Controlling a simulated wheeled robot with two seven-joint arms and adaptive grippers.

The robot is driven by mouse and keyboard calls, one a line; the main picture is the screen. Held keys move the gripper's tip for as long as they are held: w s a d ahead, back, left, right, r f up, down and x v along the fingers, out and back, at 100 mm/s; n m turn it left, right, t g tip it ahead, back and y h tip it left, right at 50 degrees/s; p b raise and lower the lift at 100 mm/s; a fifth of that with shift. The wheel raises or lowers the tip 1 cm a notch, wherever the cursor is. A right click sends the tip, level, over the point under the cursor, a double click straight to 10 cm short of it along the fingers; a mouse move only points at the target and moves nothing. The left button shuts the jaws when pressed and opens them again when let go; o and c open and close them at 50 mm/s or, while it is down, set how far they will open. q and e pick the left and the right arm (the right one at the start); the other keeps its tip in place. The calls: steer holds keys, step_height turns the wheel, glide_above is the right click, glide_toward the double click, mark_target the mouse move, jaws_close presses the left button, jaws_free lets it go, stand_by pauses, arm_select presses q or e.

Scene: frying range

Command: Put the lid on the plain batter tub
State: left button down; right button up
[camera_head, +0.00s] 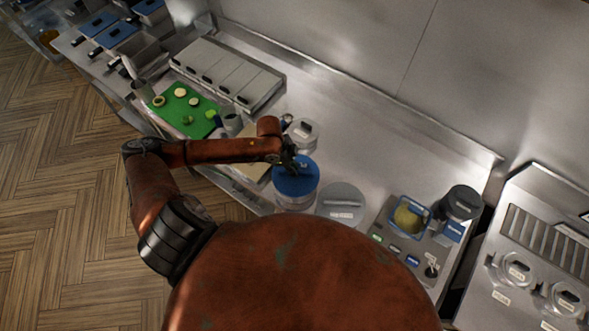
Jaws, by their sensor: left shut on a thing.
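A round blue lid (296,181) lies over the top of a pale round tub (294,202) near the counter's front edge. My left gripper (291,163) is at the top of the blue lid and shut on it, probably by its handle, which the fingers hide. The lid looks about level over the tub; I cannot tell whether it is fully seated. To the right stands a round grey lidded container (341,203) with a bar handle. I cannot read which tub is the plain one. My right gripper is not in view.
A clear lidded container (303,132) stands behind the blue lid. A green board (186,110) with food pieces lies left, before a row of grey-lidded bins (227,72). A basket (408,219) and a dark pot (461,203) stand right. The rear counter is clear.

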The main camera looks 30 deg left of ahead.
arm_select(q)
steer(key=shift+f, duration=0.3)
stand_by(0.5)
steer(key=c, duration=1.9)
jaws_free()
steer(key=v, duration=1.2)
